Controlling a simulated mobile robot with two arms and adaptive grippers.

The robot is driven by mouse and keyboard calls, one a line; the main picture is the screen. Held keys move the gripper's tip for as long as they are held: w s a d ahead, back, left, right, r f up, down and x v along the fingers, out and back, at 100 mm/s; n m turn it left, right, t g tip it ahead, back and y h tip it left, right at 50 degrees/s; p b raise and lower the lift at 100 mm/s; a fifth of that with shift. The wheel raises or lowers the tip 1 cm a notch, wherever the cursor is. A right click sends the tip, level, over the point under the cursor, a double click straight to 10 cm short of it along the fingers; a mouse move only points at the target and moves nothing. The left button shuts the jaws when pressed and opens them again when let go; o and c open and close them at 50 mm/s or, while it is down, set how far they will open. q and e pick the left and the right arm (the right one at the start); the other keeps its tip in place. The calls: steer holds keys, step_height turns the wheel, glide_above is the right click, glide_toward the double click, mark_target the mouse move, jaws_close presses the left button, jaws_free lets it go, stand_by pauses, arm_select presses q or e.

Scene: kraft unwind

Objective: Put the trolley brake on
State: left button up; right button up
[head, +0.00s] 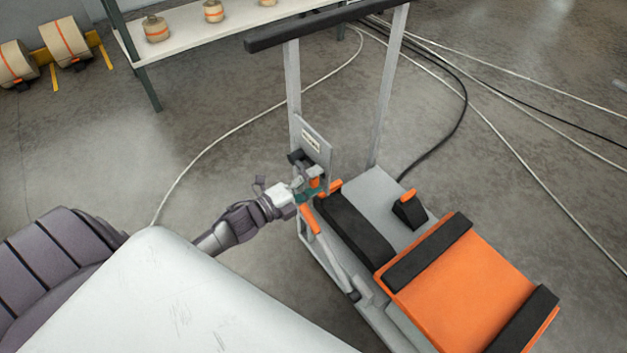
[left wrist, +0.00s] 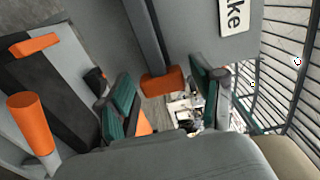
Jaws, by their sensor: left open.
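The trolley (head: 376,190) stands on the floor with a grey upright frame. A grey plate with a white label (head: 311,142) is fixed to its left post; the left wrist view shows the label's end, reading "ke" (left wrist: 236,15). Below the label, a dark lever with an orange tip (head: 315,182) hangs down; the tip also shows in the left wrist view (left wrist: 162,84). My left gripper (head: 311,189) is open at the lever. In the left wrist view its teal-padded fingers (left wrist: 163,100) lie either side of the orange tip. I cannot tell whether they touch it. My right gripper is out of view.
The trolley carries orange and black pads (head: 458,288) and a black block with an orange top (head: 408,211). Cables (head: 462,95) run over the floor. A white-topped bench (head: 185,42) with rolls stands behind, with larger rolls (head: 66,42) at left.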

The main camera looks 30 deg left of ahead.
arm_select(q)
steer(key=v, duration=1.2)
steer(key=shift+d, duration=0.1)
